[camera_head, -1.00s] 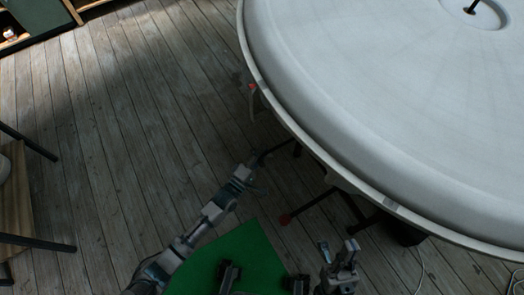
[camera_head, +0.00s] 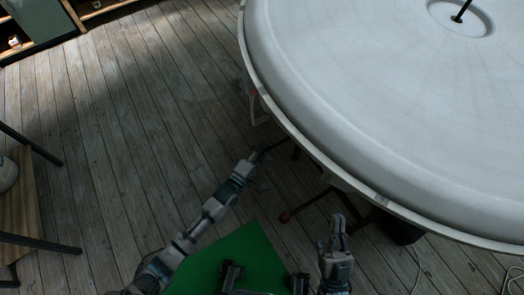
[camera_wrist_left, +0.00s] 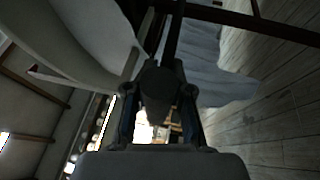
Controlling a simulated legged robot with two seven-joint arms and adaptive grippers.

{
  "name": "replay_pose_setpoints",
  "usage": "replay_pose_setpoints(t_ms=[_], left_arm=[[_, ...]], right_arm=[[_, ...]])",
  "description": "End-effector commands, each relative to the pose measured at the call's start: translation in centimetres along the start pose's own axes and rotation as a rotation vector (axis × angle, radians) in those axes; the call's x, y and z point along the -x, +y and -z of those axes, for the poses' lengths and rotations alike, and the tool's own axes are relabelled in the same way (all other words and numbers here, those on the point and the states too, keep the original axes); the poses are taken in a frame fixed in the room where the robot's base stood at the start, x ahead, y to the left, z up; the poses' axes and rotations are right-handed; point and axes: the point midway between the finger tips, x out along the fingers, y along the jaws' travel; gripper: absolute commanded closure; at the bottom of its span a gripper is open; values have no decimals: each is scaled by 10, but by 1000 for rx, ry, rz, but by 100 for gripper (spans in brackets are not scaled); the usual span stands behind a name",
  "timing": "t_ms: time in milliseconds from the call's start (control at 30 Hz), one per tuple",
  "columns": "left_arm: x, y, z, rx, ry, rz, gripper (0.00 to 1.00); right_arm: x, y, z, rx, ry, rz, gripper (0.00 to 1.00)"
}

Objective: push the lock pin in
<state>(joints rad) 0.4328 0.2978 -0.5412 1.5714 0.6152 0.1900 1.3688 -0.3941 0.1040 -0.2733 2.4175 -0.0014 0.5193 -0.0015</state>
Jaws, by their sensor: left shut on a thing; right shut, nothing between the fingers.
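My left gripper (camera_head: 254,160) is at the underside of the big white disc's (camera_head: 370,110) near rim. It is shut on a dark rod (camera_head: 270,150) that reaches under the rim. In the left wrist view the dark round rod (camera_wrist_left: 157,88) sits between the two fingers and points at the camera. I cannot tell for sure that it is the lock pin, and its far end is hidden. My right gripper (camera_head: 338,222) is shut and empty, fingers pointing up the picture, below the rim and apart from it.
A dark leg with a red end (camera_head: 285,217) sticks out under the disc between my grippers. A dark rod (camera_head: 461,12) stands at the disc's hub. A wooden stool (camera_head: 22,200) is at the left. The plank floor (camera_head: 140,130) is clear in between.

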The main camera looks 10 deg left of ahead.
Motion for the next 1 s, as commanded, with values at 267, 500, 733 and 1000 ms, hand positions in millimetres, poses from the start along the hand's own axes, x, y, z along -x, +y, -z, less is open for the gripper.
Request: replay_pose_setpoints(t_ms=[267, 500, 733, 1000], left_arm=[[1, -3, -2, 7, -2, 1, 61], [0, -3, -1, 4, -1, 2, 61], [4, -3, 0, 3, -1, 3, 61], [55, -4, -1, 3, -2, 7, 61]], right_arm=[[0, 0, -2, -1, -1, 0, 100], [-1, 1, -3, -1, 0, 0, 100], [0, 0, -1, 0, 3, 0, 100], [0, 0, -1, 0, 3, 0, 100]])
